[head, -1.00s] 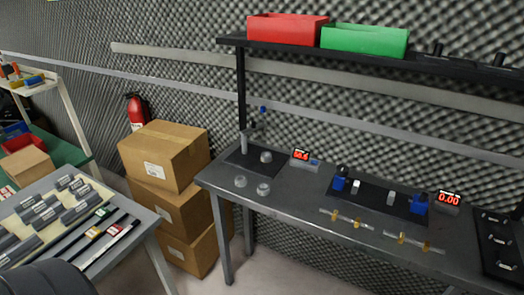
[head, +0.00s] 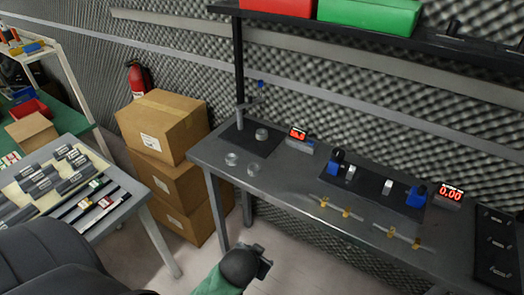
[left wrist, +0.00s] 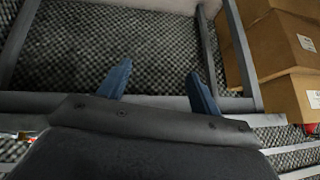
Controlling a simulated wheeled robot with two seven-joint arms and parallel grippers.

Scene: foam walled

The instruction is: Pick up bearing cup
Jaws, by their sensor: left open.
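Two small clear-grey round cups, one at the left (head: 232,159) and one at the right (head: 253,170), stand on the bare left part of the grey bench. A third small grey round piece (head: 262,134) sits on the black mat behind them. I cannot tell which of these is the bearing cup. My left gripper (left wrist: 160,85) is open and empty, with its two bluish fingers apart in the left wrist view. In the head view a dark gripper end (head: 262,262) shows low in front of the bench, apart from the cups. My right gripper is not seen.
The grey bench (head: 300,184) carries a stand, red displays (head: 451,193), blue clamps and brass-fitted rods (head: 336,206). A shelf with red and green bins (head: 370,16) hangs above. Cardboard boxes (head: 163,127) are stacked to the left. Bench space around the front cups is clear.

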